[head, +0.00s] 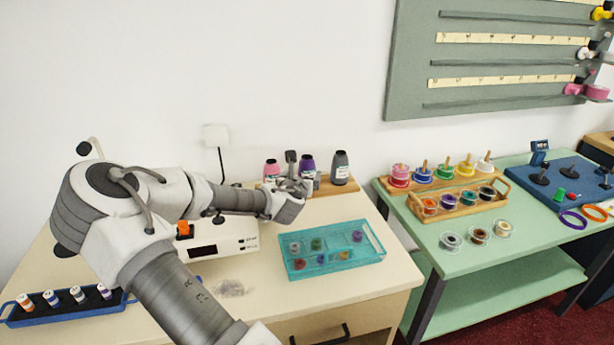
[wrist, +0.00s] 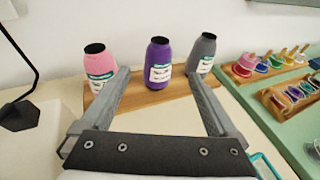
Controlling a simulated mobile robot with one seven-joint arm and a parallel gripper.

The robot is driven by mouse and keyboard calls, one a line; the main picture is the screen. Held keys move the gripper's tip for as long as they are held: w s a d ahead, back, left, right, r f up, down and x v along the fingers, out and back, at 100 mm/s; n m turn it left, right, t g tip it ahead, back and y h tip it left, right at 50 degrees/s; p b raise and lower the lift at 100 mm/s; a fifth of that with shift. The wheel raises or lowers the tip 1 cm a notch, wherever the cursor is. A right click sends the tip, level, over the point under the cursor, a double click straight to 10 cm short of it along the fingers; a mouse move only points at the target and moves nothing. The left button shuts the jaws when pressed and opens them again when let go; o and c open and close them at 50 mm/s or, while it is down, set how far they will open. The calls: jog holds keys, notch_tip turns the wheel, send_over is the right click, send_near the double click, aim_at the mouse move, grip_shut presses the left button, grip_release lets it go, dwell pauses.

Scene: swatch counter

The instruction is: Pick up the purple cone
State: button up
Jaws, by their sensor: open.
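The purple cone (head: 307,164) stands upright on a wooden board at the back of the cream table, between a pink cone and a grey cone. In the wrist view the purple cone (wrist: 158,64) stands in the middle, beyond the fingertips and lined up with the gap between them. My gripper (wrist: 163,78) is open and empty. In the head view my gripper (head: 298,186) is in front of the board, a little left of the purple cone, and hides part of the cones' lower area.
The pink cone (wrist: 98,62) and grey cone (wrist: 202,54) stand close on either side. A teal tray (head: 336,262) with small spools lies in front. A white device (head: 228,238) and a lamp (wrist: 18,110) are to the left. A green table (head: 425,236) stands to the right.

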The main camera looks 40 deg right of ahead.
aim_at(306, 166)
jog(key=x, duration=1.2)
jog(key=shift+w+d+f, duration=0.1)
jog(key=shift+w+f, duration=0.05)
jog(key=shift+w, duration=0.05)
jog(key=shift+c, duration=0.3)
grip_shut()
